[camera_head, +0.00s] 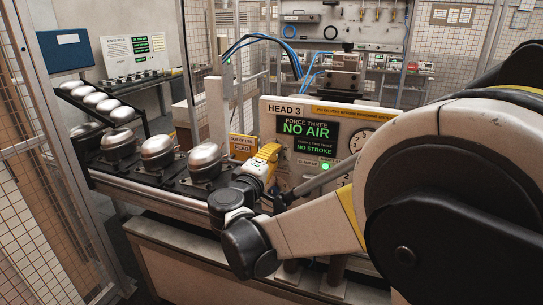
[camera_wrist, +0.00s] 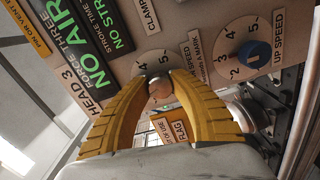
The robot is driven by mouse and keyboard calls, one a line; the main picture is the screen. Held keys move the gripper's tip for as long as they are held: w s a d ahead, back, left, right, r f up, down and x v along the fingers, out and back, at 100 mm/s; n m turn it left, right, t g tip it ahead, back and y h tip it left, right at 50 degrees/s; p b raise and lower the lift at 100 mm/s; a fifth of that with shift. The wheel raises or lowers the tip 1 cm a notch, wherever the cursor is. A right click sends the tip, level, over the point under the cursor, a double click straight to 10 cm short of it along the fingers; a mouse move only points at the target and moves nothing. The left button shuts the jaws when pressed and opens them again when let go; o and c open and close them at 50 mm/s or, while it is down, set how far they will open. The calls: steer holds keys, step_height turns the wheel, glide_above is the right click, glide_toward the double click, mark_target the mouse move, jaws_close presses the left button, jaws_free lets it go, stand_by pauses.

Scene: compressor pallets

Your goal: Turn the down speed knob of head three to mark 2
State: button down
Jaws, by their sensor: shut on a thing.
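The head three panel (camera_head: 350,112) stands behind my gripper (camera_head: 266,160); its screen reads "NO AIR" and "NO STROKE". The panel appears rotated in the wrist view (camera_wrist: 120,62). Where the held knob points cannot be told. To its right a blue knob (camera_wrist: 255,54) sits on a dial labelled "UP SPEED".
A yellow "FLAG" sign (camera_wrist: 173,130) is close beside my fingers. Silver compressor domes (camera_head: 157,152) stand in a row left of my gripper, with more on a rack (camera_head: 100,100) behind. A mesh fence (camera_head: 30,190) borders the left side.

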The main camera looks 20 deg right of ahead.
steer(key=n, duration=0.3)
steer(key=shift+n, duration=2.3)
steer(key=c, duration=1.1)
jaws_free()
steer(key=shift+f, duration=0.1)
steer(key=v, duration=1.2)
